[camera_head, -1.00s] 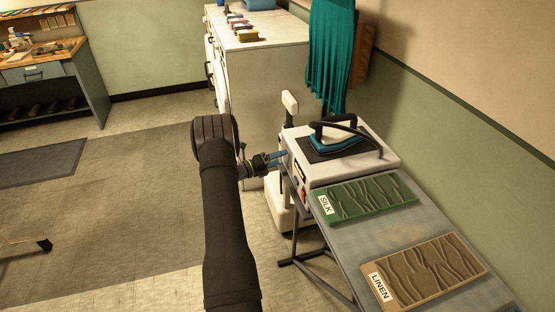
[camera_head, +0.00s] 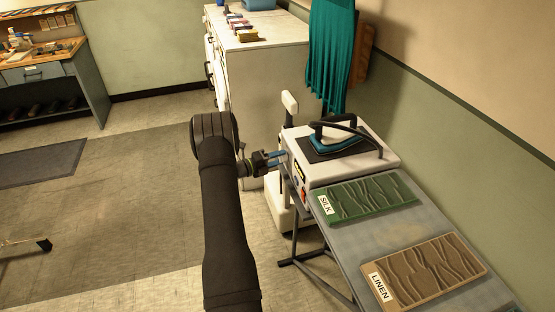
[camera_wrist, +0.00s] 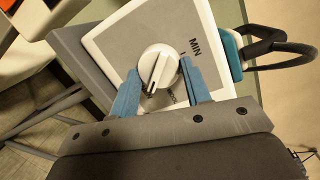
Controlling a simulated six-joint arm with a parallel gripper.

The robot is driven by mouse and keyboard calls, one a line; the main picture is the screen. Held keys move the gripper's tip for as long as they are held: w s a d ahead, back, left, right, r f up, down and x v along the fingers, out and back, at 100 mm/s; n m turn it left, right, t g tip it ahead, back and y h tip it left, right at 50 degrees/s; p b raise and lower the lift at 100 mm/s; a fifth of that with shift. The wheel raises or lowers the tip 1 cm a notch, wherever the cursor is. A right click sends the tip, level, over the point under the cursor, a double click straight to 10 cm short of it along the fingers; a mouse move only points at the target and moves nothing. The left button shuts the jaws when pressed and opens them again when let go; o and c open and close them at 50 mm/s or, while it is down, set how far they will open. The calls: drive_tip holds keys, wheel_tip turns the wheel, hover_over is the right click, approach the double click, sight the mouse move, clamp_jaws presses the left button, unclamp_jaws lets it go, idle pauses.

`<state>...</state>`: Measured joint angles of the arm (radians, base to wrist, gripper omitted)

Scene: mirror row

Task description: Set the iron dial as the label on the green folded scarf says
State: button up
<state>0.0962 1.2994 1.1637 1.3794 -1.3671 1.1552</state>
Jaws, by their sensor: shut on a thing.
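The green folded scarf (camera_head: 372,194) lies on the ironing board, and its white label (camera_head: 325,205) reads SILK. The iron (camera_head: 335,140) rests on a white station (camera_head: 368,162) at the board's far end. The white round dial (camera_wrist: 157,68) is on the station's face in the wrist view. Its raised ridge runs nearly upright there, leaning slightly, with a dark line at the lower end. MIN is printed to the dial's upper right; other markings are mostly hidden by the fingers. My gripper (camera_wrist: 160,74) has its blue fingers on both sides of the dial, shut on it; the gripper also shows in the head view (camera_head: 277,157).
A brown folded scarf (camera_head: 432,268) labelled LINEN lies nearer on the board (camera_head: 400,236). A white cabinet (camera_head: 268,62) and a hanging teal cloth (camera_head: 328,60) stand behind. The floor left of my arm is mostly clear.

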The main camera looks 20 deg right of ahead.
drive_tip(key=shift+w+a+r+n+g+y, duration=0.2)
drive_tip(key=shift+n+g, duration=0.35)
drive_tip(key=shift+n, duration=1.95)
drive_tip(key=shift+w+d+f+n+g+y, duration=0.15)
drive_tip(key=shift+n+g+y, duration=0.3)
drive_tip(key=shift+n, duration=2.05)
drive_tip(key=shift+w+a+r+n+g+y, duration=0.15)
drive_tip(key=shift+n+g, duration=0.45)
drive_tip(key=shift+n, duration=1.9)
drive_tip(key=shift+s+d, duration=0.1)
drive_tip(key=o, duration=1)
drive_tip(key=shift+r, duration=0.1)
drive_tip(key=a+r, duration=0.1)
drive_tip(key=a, duration=0.4)
drive_tip(key=a+r, duration=0.1)
drive_tip(key=a, duration=0.5)
drive_tip(key=a+r, duration=0.1)
drive_tip(key=a, duration=0.5)
drive_tip(key=shift+w, duration=0.25)
